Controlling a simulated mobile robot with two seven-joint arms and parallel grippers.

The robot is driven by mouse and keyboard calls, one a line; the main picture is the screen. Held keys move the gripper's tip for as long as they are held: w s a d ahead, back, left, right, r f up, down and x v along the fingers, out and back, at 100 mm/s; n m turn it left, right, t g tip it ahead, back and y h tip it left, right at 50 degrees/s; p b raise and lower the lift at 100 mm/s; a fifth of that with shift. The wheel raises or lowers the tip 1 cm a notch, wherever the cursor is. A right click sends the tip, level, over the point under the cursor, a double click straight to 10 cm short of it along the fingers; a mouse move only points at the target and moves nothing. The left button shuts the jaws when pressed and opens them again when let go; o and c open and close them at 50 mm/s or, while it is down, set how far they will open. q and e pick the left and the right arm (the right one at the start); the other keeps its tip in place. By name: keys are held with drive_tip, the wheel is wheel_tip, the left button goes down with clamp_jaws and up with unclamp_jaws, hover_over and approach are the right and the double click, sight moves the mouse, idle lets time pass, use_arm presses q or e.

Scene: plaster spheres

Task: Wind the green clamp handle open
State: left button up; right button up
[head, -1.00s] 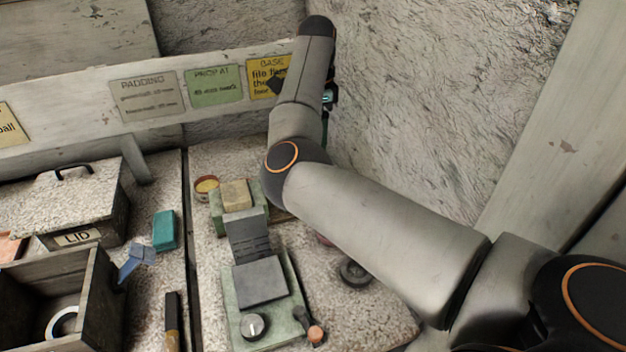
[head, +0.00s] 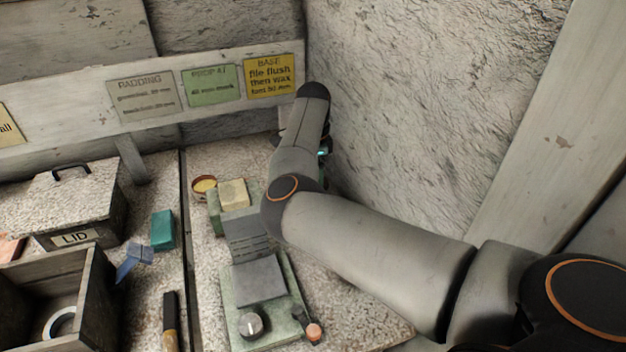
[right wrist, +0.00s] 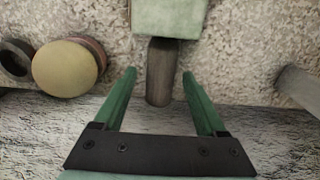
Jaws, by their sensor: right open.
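In the right wrist view a pale green block (right wrist: 170,16) shows at the top edge, with a short dark brown cylindrical handle (right wrist: 162,60) reaching from it toward me. I take this to be the clamp and its handle, though the handle itself does not look green. My right gripper (right wrist: 158,76) is open, its two green fingers on either side of the handle's near end, with a gap on each side. Whether the fingertips are level with the handle or above it, I cannot tell. In the head view my right arm hides this spot. My left gripper is not in view.
A yellowish round-topped pot (right wrist: 66,70) and a dark ring (right wrist: 15,61) lie left of the fingers. A pale rod (right wrist: 299,88) is at the right. A green-based fixture (head: 262,292) with a knob (head: 250,325) and a lidded box (head: 65,205) stand on the bench.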

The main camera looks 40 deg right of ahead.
clamp_jaws()
idle(0.6)
